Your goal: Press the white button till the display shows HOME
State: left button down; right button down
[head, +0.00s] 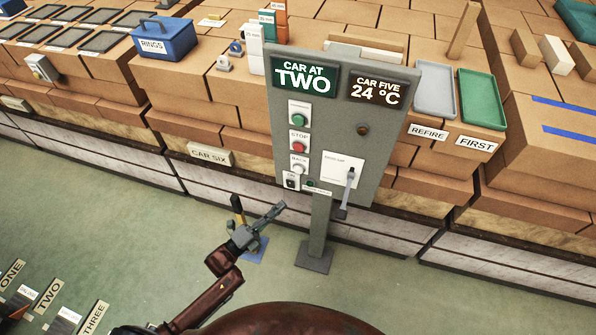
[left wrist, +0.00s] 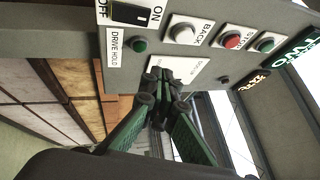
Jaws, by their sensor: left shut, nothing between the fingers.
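The white button (head: 298,168), labelled BACK, is on a grey control panel (head: 375,150) below the red STOP button and a green button. It also shows in the left wrist view (left wrist: 183,33). The display (head: 305,77) at the panel's top left reads "CAR AT TWO". My left gripper (head: 281,206) is shut and empty, in front of and below the panel's lower left corner in the head view. In the left wrist view its fingertips (left wrist: 158,74) appear over a white plate, apart from the white button. My right gripper is not in view.
A second display (head: 378,91) reads "CAR FIVE 24 °C". Near the white button are the red button (head: 299,145), the green button (head: 299,119), an ON/OFF switch (head: 291,181) and a small green button (head: 310,184). Brick-like benches stand behind.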

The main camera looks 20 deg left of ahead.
aim_at(299, 170)
pick_arm(q)
notch_tip(299, 170, up, 7)
jog(key=s+d+m+h, duration=0.2)
jog(key=m+h, duration=0.1)
jog(key=shift+d, duration=0.25)
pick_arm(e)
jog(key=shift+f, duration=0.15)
pick_arm(q)
jog(key=shift+w+m, duration=0.15)
jog(key=shift+m, duration=0.15)
